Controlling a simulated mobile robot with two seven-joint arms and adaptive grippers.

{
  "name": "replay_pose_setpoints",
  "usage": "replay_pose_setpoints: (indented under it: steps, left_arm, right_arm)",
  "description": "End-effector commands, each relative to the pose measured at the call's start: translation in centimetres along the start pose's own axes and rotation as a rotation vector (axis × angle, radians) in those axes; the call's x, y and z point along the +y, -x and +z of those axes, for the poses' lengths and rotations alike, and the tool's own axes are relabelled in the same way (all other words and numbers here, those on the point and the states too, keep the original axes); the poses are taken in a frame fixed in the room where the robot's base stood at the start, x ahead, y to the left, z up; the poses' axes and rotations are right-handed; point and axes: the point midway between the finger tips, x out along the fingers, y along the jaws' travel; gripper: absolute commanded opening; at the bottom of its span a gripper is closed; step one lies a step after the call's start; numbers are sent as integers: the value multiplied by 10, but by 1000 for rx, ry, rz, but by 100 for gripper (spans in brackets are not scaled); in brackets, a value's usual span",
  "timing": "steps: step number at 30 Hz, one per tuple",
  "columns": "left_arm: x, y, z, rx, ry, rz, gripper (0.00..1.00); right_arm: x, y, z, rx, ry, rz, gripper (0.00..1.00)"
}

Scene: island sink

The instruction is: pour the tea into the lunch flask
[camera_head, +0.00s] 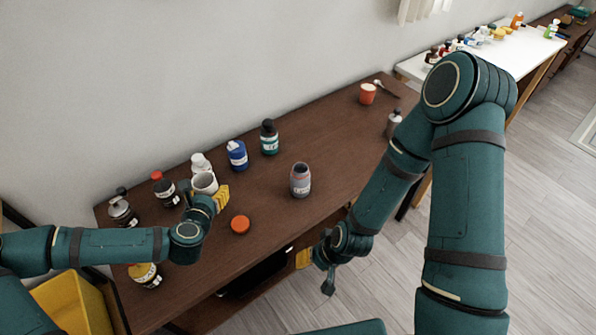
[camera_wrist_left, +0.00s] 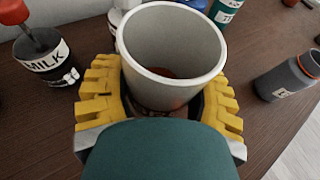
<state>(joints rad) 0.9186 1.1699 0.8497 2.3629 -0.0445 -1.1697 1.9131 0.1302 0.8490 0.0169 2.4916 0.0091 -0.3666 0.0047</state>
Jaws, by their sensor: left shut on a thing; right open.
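A white cup (camera_head: 205,182) stands upright in my left gripper (camera_head: 213,201), which is shut around it. The left wrist view shows the cup (camera_wrist_left: 172,75) between the yellow fingers, with a little reddish-brown tea (camera_wrist_left: 172,74) inside. I cannot tell whether the cup's base touches the table. A grey lunch flask (camera_head: 300,180) stands open and upright to the right of the cup, apart from it. The flask (camera_wrist_left: 290,77) shows its orange rim at the wrist view's right edge. Its likely lid, an orange disc (camera_head: 240,224), lies on the table. My right gripper (camera_head: 313,268) is open and empty beyond the table's front edge.
A blue jar (camera_head: 237,155), a green-labelled bottle (camera_head: 269,138) and a white bottle (camera_head: 201,163) stand behind the cup. A milk bottle (camera_head: 164,190) is at its left. An orange cup (camera_head: 367,94) is far right. The brown table (camera_head: 335,135) is clear around the flask.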

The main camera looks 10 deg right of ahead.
Motion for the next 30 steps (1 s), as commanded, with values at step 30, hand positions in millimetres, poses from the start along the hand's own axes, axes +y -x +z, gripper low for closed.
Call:
replay_pose_setpoints:
  steps: [30]
  left_arm:
    - [-150,-103,7,10,-230,-538,20]
  right_arm:
    - [30,-81,16,-20,16,-3,46]
